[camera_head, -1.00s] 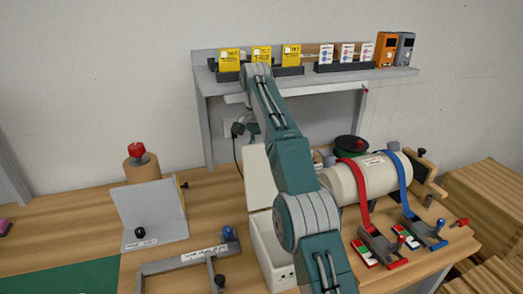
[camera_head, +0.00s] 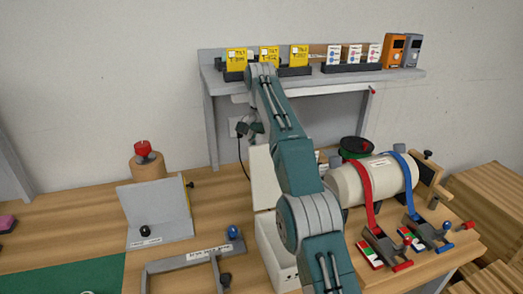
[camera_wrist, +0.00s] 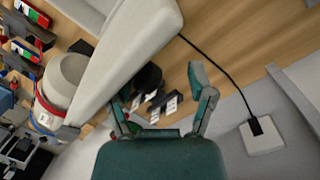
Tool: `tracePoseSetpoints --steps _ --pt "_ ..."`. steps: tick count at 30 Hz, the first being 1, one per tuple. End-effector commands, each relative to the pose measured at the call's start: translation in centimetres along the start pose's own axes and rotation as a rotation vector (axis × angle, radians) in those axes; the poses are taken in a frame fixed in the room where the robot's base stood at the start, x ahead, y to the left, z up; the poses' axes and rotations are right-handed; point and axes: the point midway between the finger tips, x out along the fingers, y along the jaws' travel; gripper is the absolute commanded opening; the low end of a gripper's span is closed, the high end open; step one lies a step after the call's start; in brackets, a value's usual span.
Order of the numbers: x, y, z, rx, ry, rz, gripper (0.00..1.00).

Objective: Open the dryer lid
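The dryer is a white box (camera_head: 272,248) on the bench, partly hidden behind my arm. Its white lid (camera_head: 261,180) stands raised, near upright, at the back of the box. In the wrist view a large white panel, which looks like the lid (camera_wrist: 140,45), fills the upper middle. My gripper (camera_wrist: 163,98) is open, with its two fingers spread and nothing held between them. The left finger is close to the panel's edge; I cannot tell if it touches.
A white cylinder with red and blue straps (camera_head: 345,184) lies right of the dryer. A grey shelf (camera_head: 325,84) holding cards and boxes stands behind. A black cable runs to a wall socket (camera_wrist: 262,135). A grey frame (camera_head: 190,260) and angled plate (camera_head: 158,213) are left.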

Motion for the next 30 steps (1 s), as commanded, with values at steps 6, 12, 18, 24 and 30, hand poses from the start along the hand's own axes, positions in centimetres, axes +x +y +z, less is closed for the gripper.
tracePoseSetpoints --steps 6,12,18,24,30 --pt "0.0 0.1 0.0 0.002 -0.001 0.002 0.70" --pt "-0.1 0.3 0.4 0.003 -0.001 0.004 0.70" --pt "-0.4 1.1 1.0 0.003 -0.002 0.004 0.70" --pt "-0.7 2.1 1.9 0.003 -0.003 0.005 0.70" --pt "-0.8 3.2 3.1 0.003 -0.002 0.004 0.70"
